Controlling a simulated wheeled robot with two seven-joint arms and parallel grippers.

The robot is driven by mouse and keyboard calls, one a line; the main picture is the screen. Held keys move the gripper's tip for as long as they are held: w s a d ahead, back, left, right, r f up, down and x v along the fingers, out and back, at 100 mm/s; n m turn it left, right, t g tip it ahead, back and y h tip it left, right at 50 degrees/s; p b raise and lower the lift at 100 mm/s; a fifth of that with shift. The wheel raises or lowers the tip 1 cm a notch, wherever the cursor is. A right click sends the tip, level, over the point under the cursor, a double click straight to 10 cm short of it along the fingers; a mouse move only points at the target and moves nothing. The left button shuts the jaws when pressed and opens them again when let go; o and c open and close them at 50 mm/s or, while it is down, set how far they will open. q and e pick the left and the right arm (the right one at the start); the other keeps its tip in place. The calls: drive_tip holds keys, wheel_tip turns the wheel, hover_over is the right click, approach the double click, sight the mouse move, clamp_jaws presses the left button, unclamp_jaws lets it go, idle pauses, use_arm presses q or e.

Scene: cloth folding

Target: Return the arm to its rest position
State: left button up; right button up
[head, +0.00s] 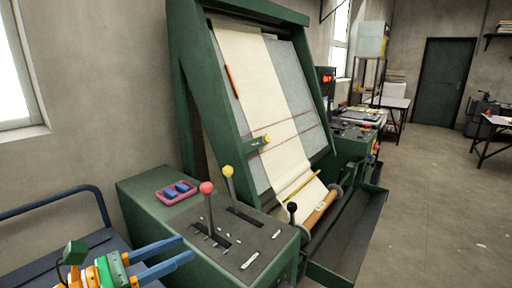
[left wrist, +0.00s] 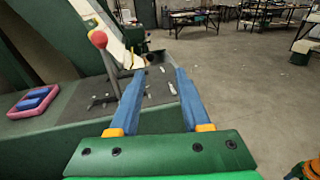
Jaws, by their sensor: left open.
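My left gripper (head: 188,247) comes in at the lower left of the head view, its two blue fingers apart with nothing between them. It is beside the green control console, left of the red-knobbed lever (head: 207,190), and looks clear of it. In the left wrist view the open fingers (left wrist: 160,74) point toward the console top, with the red knob (left wrist: 99,39) just left of them. A cream cloth strip (head: 255,90) lies down the sloped grey board of the green machine.
The console (head: 155,215) also carries a yellow-knobbed lever (head: 227,171), a black-knobbed lever (head: 292,207) and a pink tray (head: 165,198) with blue pieces. A blue rail (head: 60,202) stands at the left. Open floor (head: 430,200) lies right of the machine.

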use_arm(q)
drive_tip(key=w+a+n+t+y, duration=0.1)
drive_tip(key=a+n+t+y, duration=0.3)
drive_tip(key=n, duration=0.7)
drive_tip(key=w+a+n+t+y, duration=0.1)
drive_tip(key=n+t+y, duration=0.4)
drive_tip(key=n, duration=0.6)
drive_tip(key=s+a+f+n+g+y, duration=0.2)
drive_tip(key=f+n+g+y, duration=0.15)
drive_tip(key=f+n, duration=0.4)
drive_tip(key=s+a+f+n+g+y, duration=0.2)
drive_tip(key=s+f+n+g+y, duration=0.15)
drive_tip(key=f+n, duration=0.4)
drive_tip(key=s+d+f+n+g+h, duration=0.25)
drive_tip(key=s+d+f+g, duration=0.2)
drive_tip(key=s+f, duration=0.3)
drive_tip(key=s+d+f+n+g+h, duration=0.1)
drive_tip(key=s+d+f+n+g, duration=0.35)
drive_tip(key=s, duration=0.45)
wheel_tip(320, 180, down, 17)
drive_tip(key=s+a+g, duration=0.1)
drive_tip(key=s+g, duration=0.1)
drive_tip(key=s+a+f+g, duration=0.1)
drive_tip(key=s+a+f, duration=0.1)
drive_tip(key=s+f, duration=0.9)
drive_tip(key=shift+s+a+f+m+y, duration=0.2)
drive_tip(key=shift+s+f+m+y, duration=0.15)
drive_tip(key=shift+s, duration=0.6)
